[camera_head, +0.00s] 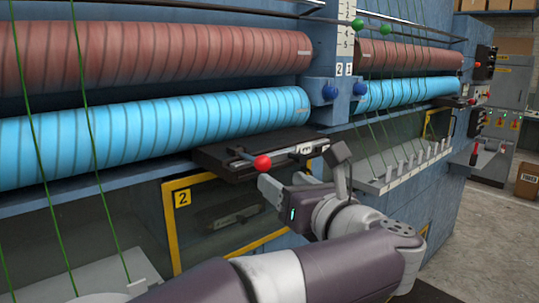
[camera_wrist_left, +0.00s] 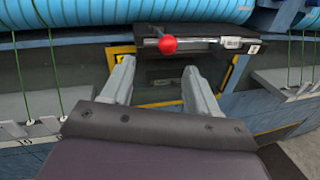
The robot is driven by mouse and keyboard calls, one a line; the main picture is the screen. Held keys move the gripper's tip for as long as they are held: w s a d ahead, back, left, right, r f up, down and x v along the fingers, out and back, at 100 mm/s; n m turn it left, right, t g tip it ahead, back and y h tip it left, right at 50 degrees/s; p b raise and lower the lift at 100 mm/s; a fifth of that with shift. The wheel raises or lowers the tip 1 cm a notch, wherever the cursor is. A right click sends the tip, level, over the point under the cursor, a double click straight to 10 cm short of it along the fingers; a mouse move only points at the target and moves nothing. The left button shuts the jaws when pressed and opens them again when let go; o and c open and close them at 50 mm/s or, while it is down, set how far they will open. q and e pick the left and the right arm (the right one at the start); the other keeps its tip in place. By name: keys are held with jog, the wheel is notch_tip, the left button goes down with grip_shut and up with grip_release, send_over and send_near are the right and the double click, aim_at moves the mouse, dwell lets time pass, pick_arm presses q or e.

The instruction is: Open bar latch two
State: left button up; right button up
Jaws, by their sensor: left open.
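The bar latch (camera_head: 279,157) sits on a dark plate above the yellow-framed panel marked 2 (camera_head: 183,198). Its red ball knob (camera_head: 262,162) is at the left end of a thin metal bar. In the left wrist view the red knob (camera_wrist_left: 168,44) is near the top centre, with the bar (camera_wrist_left: 205,40) running right to a small light block. My left gripper (camera_head: 268,190) is just below the knob in the head view, apart from it. In the left wrist view its two fingers (camera_wrist_left: 160,80) are spread with nothing between them. My right gripper is not in view.
Red rolls (camera_head: 160,55) and blue rolls (camera_head: 150,130) run above the latch. Green cords (camera_head: 90,120) hang at the left and right. A white comb-like rail (camera_head: 405,172) juts out at the right. A grey cabinet and a cardboard box (camera_head: 527,180) stand farther right, beside open floor.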

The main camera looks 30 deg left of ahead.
aim_at(267, 165)
pick_arm(q)
jog(key=w+a+p, duration=0.2)
jog(key=w, duration=0.1)
jog(key=w+a+p, duration=0.2)
jog(key=w+a, duration=0.1)
jog(key=shift+w+a+r, duration=0.15)
jog(key=shift+w+a, duration=0.15)
jog(key=shift+w+a+p, duration=0.25)
jog(key=shift+a+p, duration=0.1)
jog(key=shift+a, duration=0.3)
jog(key=shift+w+a+p, duration=0.2)
jog(key=shift+a+p, duration=0.1)
jog(key=shift+a, duration=0.3)
jog(key=shift+s+a, duration=0.15)
jog(key=shift+a, duration=0.25)
jog(key=shift+w+d+f, duration=0.25)
jog(key=shift+w, duration=0.15)
jog(key=shift+c, duration=0.2)
jog(key=shift+s+a, duration=0.1)
grip_shut()
